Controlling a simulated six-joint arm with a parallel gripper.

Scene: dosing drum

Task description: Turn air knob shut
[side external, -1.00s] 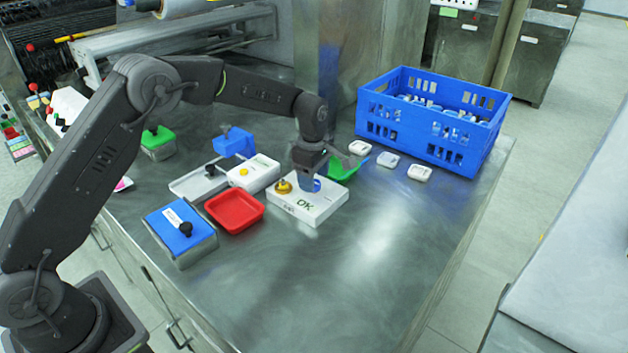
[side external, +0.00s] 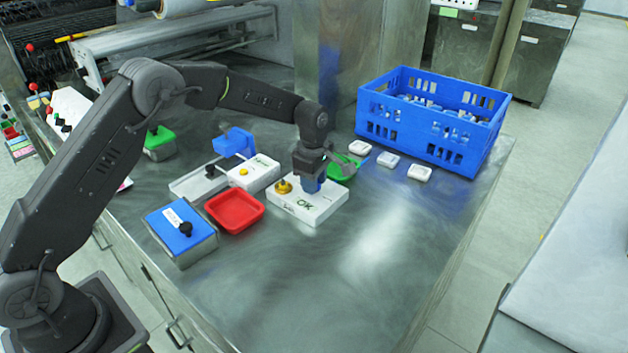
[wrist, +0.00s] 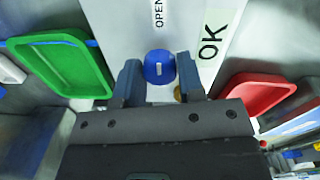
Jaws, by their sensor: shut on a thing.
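A white box (side external: 318,212) with a green "OK" label stands on the steel table. In the wrist view, a blue knob (wrist: 158,68) with a small white mark sits on the box, near an "OPEN" label (wrist: 158,12) and the "OK" label (wrist: 213,38). My gripper (wrist: 160,75) is shut on the blue knob, one finger on each side of it. In the side view, my gripper (side external: 312,188) points down at the box top and mostly hides the knob. A yellow knob (side external: 283,187) is at the box's left end.
A red tray (side external: 235,210) and a blue-lidded container (side external: 181,232) are left of the box. A green tray (side external: 343,168) is just behind my gripper. A blue crate (side external: 440,120) stands at the back right. The table's front right is clear.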

